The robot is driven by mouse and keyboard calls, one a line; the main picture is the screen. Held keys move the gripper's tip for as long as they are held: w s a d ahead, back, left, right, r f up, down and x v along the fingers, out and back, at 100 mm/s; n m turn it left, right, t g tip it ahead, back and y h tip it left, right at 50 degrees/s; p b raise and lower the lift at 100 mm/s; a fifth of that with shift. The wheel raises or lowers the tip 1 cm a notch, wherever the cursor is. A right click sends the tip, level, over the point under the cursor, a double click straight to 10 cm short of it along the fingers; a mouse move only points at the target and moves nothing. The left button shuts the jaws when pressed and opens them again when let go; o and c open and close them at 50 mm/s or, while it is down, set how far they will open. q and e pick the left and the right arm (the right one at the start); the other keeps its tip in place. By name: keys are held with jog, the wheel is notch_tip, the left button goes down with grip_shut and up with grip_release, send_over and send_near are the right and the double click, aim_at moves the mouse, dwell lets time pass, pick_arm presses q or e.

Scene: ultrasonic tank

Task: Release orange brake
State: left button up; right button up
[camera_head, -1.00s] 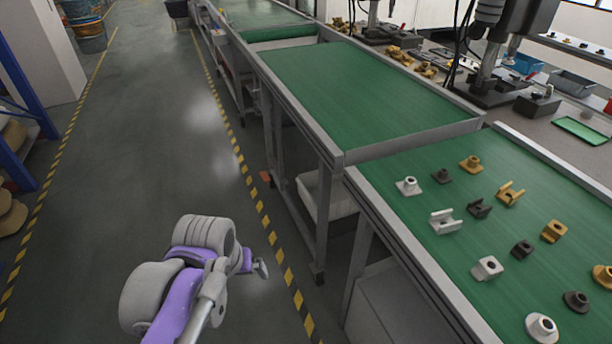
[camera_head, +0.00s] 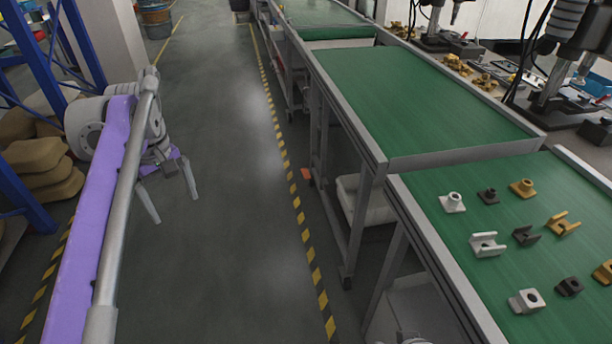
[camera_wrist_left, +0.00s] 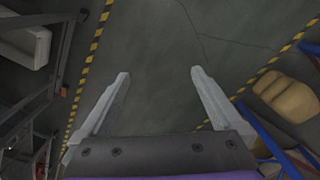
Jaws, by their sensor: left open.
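A small orange-red piece (camera_head: 305,173) sits low beside the legs of the conveyor frame, close to the striped floor line. It also shows in the left wrist view (camera_wrist_left: 64,91), at the left. It is too small to tell whether it is the orange brake. My left gripper (camera_head: 176,208) is open and empty over the grey aisle floor, well to the left of that piece. Its two spread fingers (camera_wrist_left: 160,74) show in the left wrist view with only floor between them.
A green conveyor table (camera_head: 430,100) on metal legs runs along the right. Several metal parts, such as a white block (camera_head: 527,300), lie on the nearer green surface. Blue racking (camera_head: 28,60) with tan sacks (camera_head: 45,165) stands at the left. The aisle floor between is clear.

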pick_arm(q)
jog(key=shift+c, duration=1.1)
jog(key=shift+s+d+f, duration=0.1)
jog(key=shift+s+d, duration=0.15)
jog(key=shift+c, duration=1.2)
jog(key=s+d+f+m+t, duration=0.1)
jog(key=s+f, duration=0.1)
jog(key=s+d+f+m, duration=0.2)
jog(key=s, duration=0.1)
jog(key=s+d+f+m+t+p, duration=0.1)
jog(key=s+d+f, duration=0.1)
jog(key=s, duration=0.1)
jog(key=shift+s+d+m+t, duration=0.2)
jog(key=shift+m+t, duration=0.1)
jog(key=shift+m, duration=0.1)
jog(key=c, duration=1)
jog(key=s+d+f+m+t, duration=0.1)
jog(key=s+f, duration=0.3)
jog(key=s+d+f+m+t, duration=0.1)
jog(key=s+f+m, duration=0.1)
jog(key=s+f, duration=0.2)
jog(key=s+d+f+m, duration=0.2)
jog(key=s+f, duration=0.1)
jog(key=s, duration=0.1)
jog(key=shift+f+t+p, duration=0.4)
grip_shut()
jog(key=shift+f, duration=0.15)
jog(key=shift+d, duration=0.1)
